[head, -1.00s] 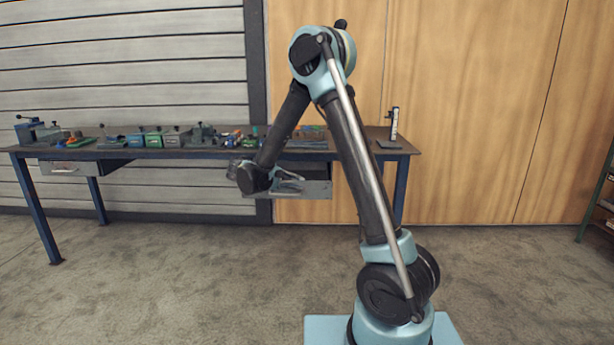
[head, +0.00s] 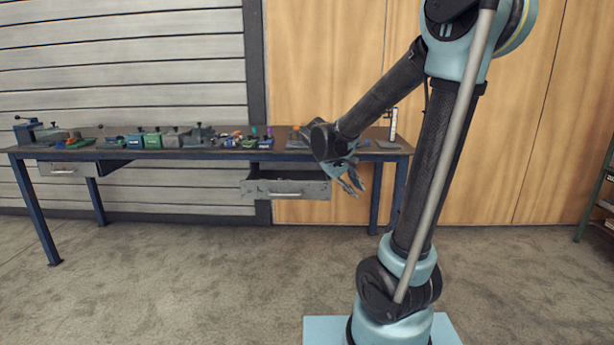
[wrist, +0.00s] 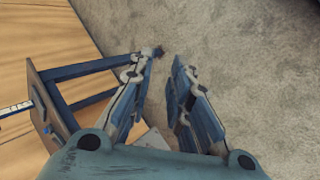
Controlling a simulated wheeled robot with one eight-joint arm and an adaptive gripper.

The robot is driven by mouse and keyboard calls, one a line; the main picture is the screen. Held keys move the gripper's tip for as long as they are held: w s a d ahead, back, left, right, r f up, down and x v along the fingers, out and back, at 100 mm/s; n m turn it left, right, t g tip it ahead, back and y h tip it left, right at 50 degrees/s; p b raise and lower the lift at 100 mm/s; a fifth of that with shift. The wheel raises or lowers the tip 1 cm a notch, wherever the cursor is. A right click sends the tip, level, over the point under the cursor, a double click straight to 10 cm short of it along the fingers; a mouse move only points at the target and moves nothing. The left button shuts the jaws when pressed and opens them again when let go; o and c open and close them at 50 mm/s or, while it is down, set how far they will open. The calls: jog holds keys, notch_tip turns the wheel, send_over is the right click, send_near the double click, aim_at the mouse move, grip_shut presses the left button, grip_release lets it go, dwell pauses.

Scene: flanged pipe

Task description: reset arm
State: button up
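My gripper (head: 353,187) hangs in front of the right part of the workbench, fingers pointing down and to the right. In the wrist view my gripper (wrist: 165,72) has its two fingers apart, with only carpet between the tips, so it is open and empty. My arm rises from its light blue base and bends over at the elbow near the top of the head view. An open drawer (head: 250,188) under the bench is just left of my gripper; the two are apart.
The workbench (head: 225,154) carries several vises, blocks and small parts. A second drawer (head: 65,169) is at its left. A small upright gauge-like stand (head: 393,125) is at the bench's right end. A green shelf (head: 596,195) stands at far right. The carpet floor (head: 180,285) in front is clear.

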jog(key=s+d+f+m+y, duration=0.1)
jog(key=s+f+m+y, duration=0.1)
jog(key=s, duration=1)
jog(key=s+d+f+m+g+y, duration=0.1)
jog(key=s+d+f+m+y, duration=0.1)
jog(key=s+f, duration=0.5)
jog(key=s+m+y, duration=0.1)
jog(key=s+y, duration=0.1)
jog(key=s, duration=0.3)
jog(key=shift+d, duration=0.15)
jog(key=shift+w+f, duration=0.2)
jog(key=shift+w, duration=0.25)
jog(key=shift+o, duration=0.2)
jog(key=o, duration=0.3)
jog(key=shift+d, duration=0.15)
